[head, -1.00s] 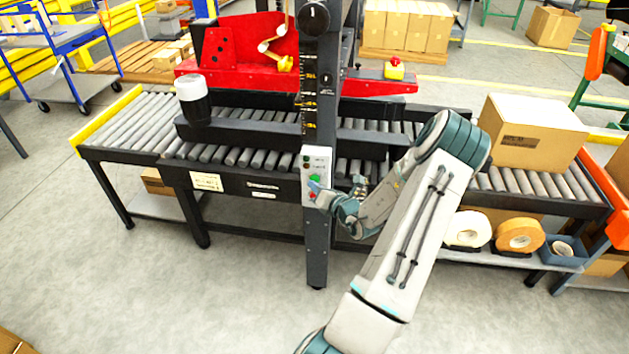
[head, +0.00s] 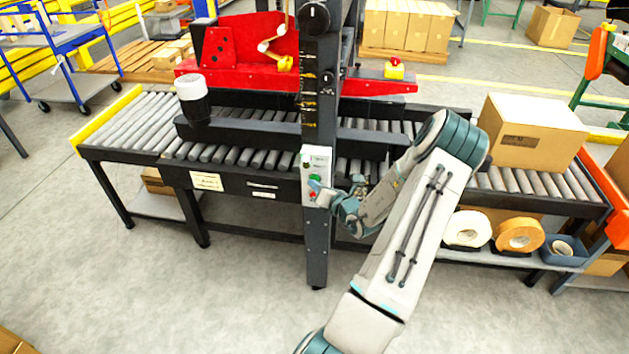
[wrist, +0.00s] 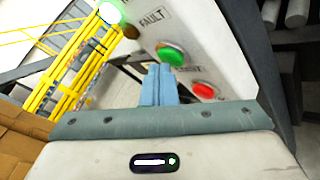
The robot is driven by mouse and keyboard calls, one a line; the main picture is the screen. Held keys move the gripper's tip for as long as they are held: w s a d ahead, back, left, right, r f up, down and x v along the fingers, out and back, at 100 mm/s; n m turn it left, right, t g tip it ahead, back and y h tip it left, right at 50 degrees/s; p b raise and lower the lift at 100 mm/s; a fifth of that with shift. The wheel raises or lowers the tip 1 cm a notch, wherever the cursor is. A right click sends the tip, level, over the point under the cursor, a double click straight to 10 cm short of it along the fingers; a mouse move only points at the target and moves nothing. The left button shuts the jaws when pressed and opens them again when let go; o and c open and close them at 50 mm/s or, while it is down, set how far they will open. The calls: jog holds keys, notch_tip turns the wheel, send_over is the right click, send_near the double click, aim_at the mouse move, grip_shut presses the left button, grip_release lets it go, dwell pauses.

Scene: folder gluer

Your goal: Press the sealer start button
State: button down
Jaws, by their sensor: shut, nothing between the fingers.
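The sealer's control panel (head: 316,163) is a pale box on the dark upright post of the machine. Its green start button (wrist: 172,54) shows in the wrist view, just right of and above my fingertips; it also shows in the head view (head: 315,178). A red button (wrist: 204,90) sits below it on the panel. My gripper (head: 315,187) is at the panel's lower part, with its blue fingers (wrist: 159,84) closed together and empty. In the wrist view the fingertips lie beside the green button; I cannot tell whether they touch the panel.
A roller conveyor (head: 240,156) runs behind the post. A cardboard box (head: 526,132) stands on its right end. Tape rolls (head: 519,235) lie on the shelf below. A lit lamp (wrist: 110,12) is at the panel's top.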

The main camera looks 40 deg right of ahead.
jog(key=shift+s+a, duration=0.4)
jog(key=shift+a, duration=0.1)
jog(key=s+a+p, duration=0.1)
jog(key=s+a, duration=0.3)
jog(key=shift+a, duration=0.3)
dwell(1.0)
